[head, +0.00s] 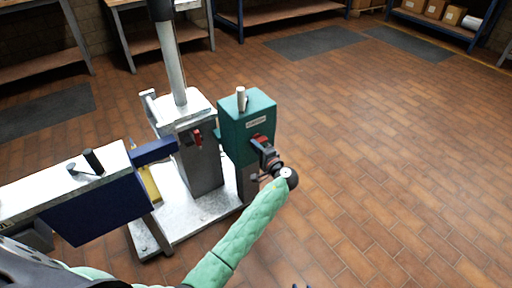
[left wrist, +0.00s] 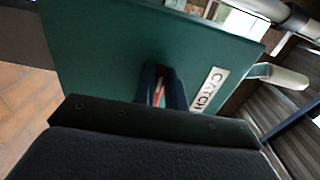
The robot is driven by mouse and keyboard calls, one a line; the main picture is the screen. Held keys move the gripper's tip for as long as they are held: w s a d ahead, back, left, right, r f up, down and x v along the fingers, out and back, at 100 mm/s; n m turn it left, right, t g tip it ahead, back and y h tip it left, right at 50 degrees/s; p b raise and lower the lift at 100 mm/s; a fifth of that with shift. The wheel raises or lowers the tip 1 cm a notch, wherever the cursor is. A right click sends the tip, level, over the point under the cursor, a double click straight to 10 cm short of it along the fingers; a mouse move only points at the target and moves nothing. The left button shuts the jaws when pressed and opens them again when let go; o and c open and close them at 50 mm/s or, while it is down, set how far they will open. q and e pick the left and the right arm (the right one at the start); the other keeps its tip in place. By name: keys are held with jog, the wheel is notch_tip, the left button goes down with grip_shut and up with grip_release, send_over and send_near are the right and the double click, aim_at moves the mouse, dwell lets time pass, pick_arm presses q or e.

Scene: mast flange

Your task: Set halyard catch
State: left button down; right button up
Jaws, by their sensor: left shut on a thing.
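The teal housing (head: 232,107) stands on the right of the mast stand, with a pale lever (head: 241,98) on top. Its label reads "CATCH" in the left wrist view (left wrist: 209,92). My left gripper (head: 259,143) is at its front face, shut on a small red part (head: 257,138). In the left wrist view the blue fingers close around this red part (left wrist: 158,90), mostly hidden between them. A mast (head: 171,65) rises from the grey post (head: 197,165), which bears another red part (head: 196,137). The tips of my right gripper (head: 301,286) barely show at the bottom edge, apart and empty.
A blue and white bench unit (head: 95,205) with a black handle stands at the left, close to the stand. The pale base plate (head: 180,224) lies under the post. Shelves with boxes (head: 435,9) line the back. The brick floor at right is clear.

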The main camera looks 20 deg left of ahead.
pick_arm(q)
jog(key=c, duration=1.4)
grip_release()
jog(key=shift+f, duration=0.1)
jog(key=shift+c, duration=0.2)
pick_arm(e)
jog(key=shift+s, duration=0.1)
pick_arm(q)
jog(key=shift+s, duration=0.1)
jog(key=v, duration=0.7)
jog(key=shift+s+d, duration=0.2)
jog(key=shift+d, duration=0.1)
pick_arm(e)
jog(key=shift+f, duration=0.2)
jog(key=shift+f, duration=0.1)
